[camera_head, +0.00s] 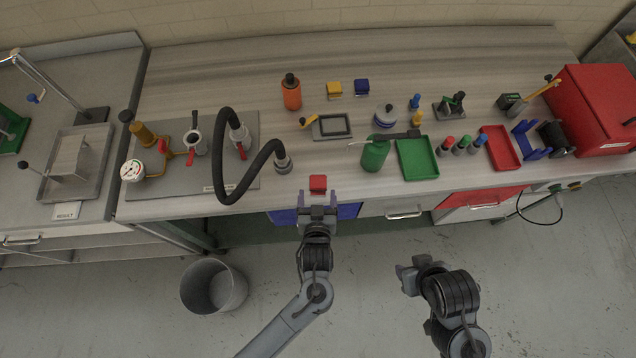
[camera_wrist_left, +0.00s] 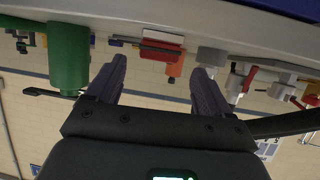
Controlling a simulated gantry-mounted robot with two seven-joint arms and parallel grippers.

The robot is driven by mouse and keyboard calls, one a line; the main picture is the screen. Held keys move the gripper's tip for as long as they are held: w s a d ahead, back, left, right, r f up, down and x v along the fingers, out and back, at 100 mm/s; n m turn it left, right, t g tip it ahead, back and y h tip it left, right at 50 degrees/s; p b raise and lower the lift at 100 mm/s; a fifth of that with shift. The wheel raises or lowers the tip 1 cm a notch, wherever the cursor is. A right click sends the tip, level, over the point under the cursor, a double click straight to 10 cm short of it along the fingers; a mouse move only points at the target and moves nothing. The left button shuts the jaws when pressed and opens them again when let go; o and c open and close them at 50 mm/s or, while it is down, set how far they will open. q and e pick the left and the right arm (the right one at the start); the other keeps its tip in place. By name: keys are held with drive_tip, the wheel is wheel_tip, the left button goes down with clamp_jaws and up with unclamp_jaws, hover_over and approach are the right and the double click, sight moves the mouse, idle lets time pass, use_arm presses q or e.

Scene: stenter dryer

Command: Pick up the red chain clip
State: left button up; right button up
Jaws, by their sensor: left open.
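The red chain clip (camera_head: 318,184) is a small red block near the front edge of the bench. It also shows in the left wrist view (camera_wrist_left: 163,38), ahead of the fingers and between them. My left gripper (camera_head: 317,202) is open and empty, just in front of the clip at the bench edge. Its two fingers (camera_wrist_left: 158,86) are spread apart in the left wrist view, with a gap to the clip. My right gripper (camera_head: 404,276) is off the bench, over the floor at lower right; its jaw state is unclear.
A black hose (camera_head: 233,198) curves down left of the clip. A green bottle (camera_head: 374,155) and green tray (camera_head: 418,158) stand to the right. Yellow (camera_head: 334,89) and blue (camera_head: 361,87) clips lie farther back. The bench around the red clip is clear.

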sight(318, 182)
use_arm(q)
drive_tip(key=x, duration=0.5)
drive_tip(key=shift+w+d+r, duration=0.15)
drive_tip(key=shift+w, duration=0.25)
drive_tip(key=shift+w+f, duration=0.2)
drive_tip(key=shift+w, duration=0.15)
drive_tip(key=shift+c, duration=0.5)
drive_tip(key=c, duration=1.1)
